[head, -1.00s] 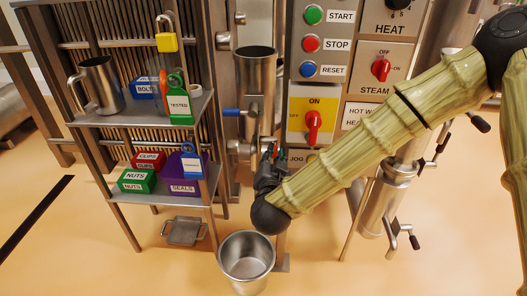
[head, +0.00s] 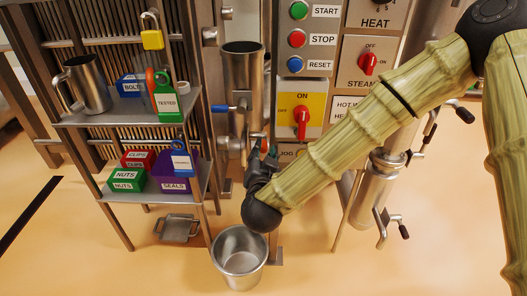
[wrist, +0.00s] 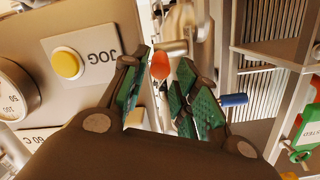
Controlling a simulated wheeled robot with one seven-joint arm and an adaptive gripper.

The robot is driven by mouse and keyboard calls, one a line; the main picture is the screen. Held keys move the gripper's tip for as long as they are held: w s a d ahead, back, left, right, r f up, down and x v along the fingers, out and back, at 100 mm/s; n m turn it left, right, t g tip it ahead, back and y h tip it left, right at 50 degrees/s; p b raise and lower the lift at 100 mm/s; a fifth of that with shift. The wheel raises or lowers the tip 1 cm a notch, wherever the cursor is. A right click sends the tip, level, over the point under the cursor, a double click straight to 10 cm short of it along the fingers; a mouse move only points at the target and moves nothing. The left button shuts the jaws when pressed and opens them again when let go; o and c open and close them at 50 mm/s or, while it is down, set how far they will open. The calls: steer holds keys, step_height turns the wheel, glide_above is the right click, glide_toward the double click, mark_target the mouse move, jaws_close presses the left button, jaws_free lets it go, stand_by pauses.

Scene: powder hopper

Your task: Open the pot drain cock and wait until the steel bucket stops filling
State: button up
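The steel bucket (head: 240,262) stands upright on the floor below the pipework. Its inside looks bare grey; I cannot make out any liquid in it. The steel pot (head: 243,75) is above, with a blue-handled lever (head: 225,108) pointing left at its lower part. The blue handle also shows in the wrist view (wrist: 233,100). My gripper (wrist: 160,88) is open, its green-padded fingers spread. A rounded red handle end (wrist: 159,65) shows between and beyond the fingertips; contact is unclear. No label shows which handle is the pot drain cock.
A shelf unit (head: 140,120) with labelled boxes and a steel jug (head: 84,85) stands left. The control panel (head: 316,52) with a red rotary switch (head: 302,120) is right of the pot. A yellow JOG button (wrist: 67,63) is close beside the gripper.

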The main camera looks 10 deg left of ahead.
steer(key=v, duration=1)
steer(key=shift+s, duration=0.35)
